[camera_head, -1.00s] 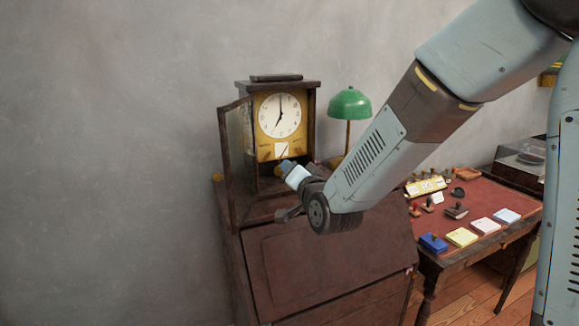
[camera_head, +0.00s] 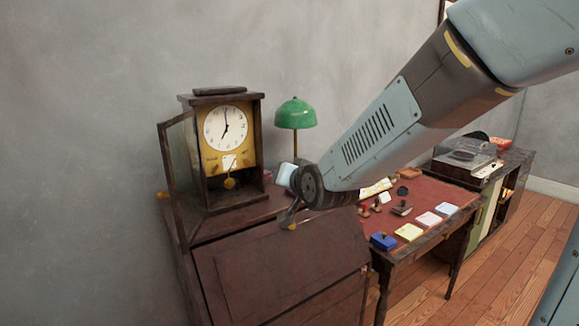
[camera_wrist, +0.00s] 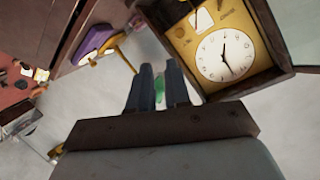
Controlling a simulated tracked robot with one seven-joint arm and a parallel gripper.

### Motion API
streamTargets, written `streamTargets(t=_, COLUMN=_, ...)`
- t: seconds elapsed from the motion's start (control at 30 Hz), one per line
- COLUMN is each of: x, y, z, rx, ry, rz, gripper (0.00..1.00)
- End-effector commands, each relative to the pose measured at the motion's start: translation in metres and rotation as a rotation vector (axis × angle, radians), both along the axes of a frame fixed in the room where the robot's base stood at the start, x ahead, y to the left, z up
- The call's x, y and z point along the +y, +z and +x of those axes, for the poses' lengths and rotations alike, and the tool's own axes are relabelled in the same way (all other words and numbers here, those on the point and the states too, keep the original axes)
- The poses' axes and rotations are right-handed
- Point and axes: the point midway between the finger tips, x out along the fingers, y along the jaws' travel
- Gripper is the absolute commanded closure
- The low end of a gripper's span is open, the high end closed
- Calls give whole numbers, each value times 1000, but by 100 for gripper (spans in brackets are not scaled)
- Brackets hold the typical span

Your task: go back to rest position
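My gripper (camera_wrist: 158,80) shows in the wrist view with its two dark fingers apart and nothing held between them. The green lamp shade (camera_wrist: 159,86) shows through the gap, behind the fingers. In the head view my wrist hides most of the gripper. My arm reaches in from the upper right, and its end is right of the wooden clock (camera_head: 226,90), apart from it. The clock stands upright with its glass door (camera_head: 180,165) swung open to the left and its pendulum showing. The clock face (camera_wrist: 224,55) also shows in the wrist view, right of the fingers.
The clock stands on a dark slant-front desk (camera_head: 285,265). The green lamp (camera_head: 295,113) stands behind my arm's end. A red-topped table (camera_head: 440,193) with stamps and coloured pads is at right, and a record player (camera_head: 465,152) is beyond it. Open floor lies far right.

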Motion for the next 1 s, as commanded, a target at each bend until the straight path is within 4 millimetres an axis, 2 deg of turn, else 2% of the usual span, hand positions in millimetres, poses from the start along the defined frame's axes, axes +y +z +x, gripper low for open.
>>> streamTargets(t=0.03, x=-19, y=6, z=-4, rx=17, ry=-20, rz=-43, gripper=83)
streamTargets(t=0.1, x=-42, y=8, z=-12, rx=56, ry=-39, rz=-108, gripper=83)
streamTargets(t=0.27, x=-92, y=13, z=-39, rx=154, ry=-77, rz=-246, gripper=83)
streamTargets(t=0.47, x=-152, y=17, z=-88, rx=297, ry=-113, rz=-383, gripper=83)
streamTargets(t=0.6, x=-188, y=19, z=-131, rx=407, ry=-120, rz=-457, gripper=83)
streamTargets(t=0.8, x=-225, y=18, z=-193, rx=551, ry=-108, rz=-524, gripper=83)
streamTargets(t=0.9, x=-235, y=18, z=-215, rx=600, ry=-97, rz=-540, gripper=83)
streamTargets(t=1.0, x=-241, y=17, z=-227, rx=630, ry=-91, rz=-548, gripper=83)
